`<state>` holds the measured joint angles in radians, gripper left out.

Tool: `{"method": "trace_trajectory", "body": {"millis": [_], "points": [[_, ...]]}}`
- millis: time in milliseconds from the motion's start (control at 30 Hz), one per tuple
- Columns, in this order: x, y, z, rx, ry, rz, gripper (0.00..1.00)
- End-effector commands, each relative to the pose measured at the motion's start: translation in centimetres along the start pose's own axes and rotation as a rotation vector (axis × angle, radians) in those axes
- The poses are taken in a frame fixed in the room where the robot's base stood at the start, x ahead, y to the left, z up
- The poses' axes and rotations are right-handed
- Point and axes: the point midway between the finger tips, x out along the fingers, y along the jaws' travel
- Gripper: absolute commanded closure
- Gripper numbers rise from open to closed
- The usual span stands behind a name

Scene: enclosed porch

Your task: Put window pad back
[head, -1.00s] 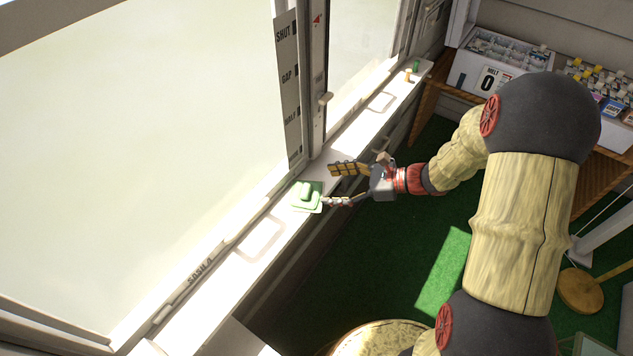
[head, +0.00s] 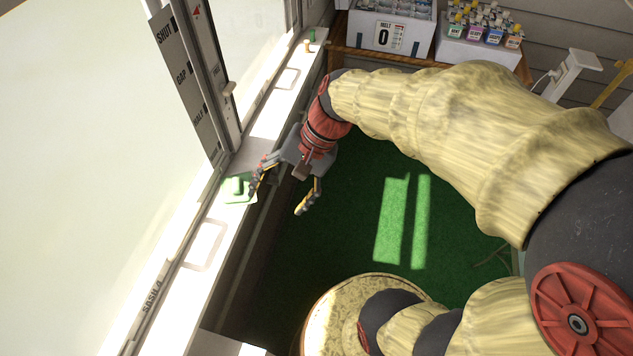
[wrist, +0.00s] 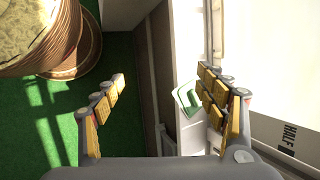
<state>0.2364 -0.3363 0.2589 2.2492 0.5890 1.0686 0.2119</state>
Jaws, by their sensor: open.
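A small green pad with a raised green grip (head: 238,186) lies on the white window sill (head: 262,122). I take it to be the window pad. My gripper (head: 278,200) is open and empty, its fingers pointing toward the bottom of the head view. One finger is close to the pad's right edge; the other hangs over the floor side. I cannot tell whether the near finger touches the pad. In the wrist view the pad (wrist: 186,98) shows on the sill, partly hidden behind the right finger.
Pale rectangular outlines (head: 203,244) mark the sill on either side of the pad. A window post with a SHUT-GAP-HALF scale (head: 184,80) rises beside it. Boxes of bottles (head: 480,28) stand at the back. A round pale-topped stand (head: 335,305) is at the front. Green floor (head: 350,180) lies open.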

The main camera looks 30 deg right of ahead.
Motion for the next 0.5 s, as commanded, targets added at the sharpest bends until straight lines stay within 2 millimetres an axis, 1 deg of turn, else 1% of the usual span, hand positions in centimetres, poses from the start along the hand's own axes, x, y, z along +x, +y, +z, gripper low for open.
{"method": "trace_trajectory", "body": {"millis": [33,100,300,400,500], "points": [[-1.1,0.4,1.0,-0.104,0.06,0.032,0.28],[-2.5,1.3,1.8,-0.242,0.139,0.082,0.28],[-6.7,3.3,3.2,-0.6,0.362,0.214,0.28],[-8.5,3.8,3.5,-0.728,0.452,0.263,0.28],[-9.7,4.2,3.6,-0.812,0.511,0.297,0.28]]}}
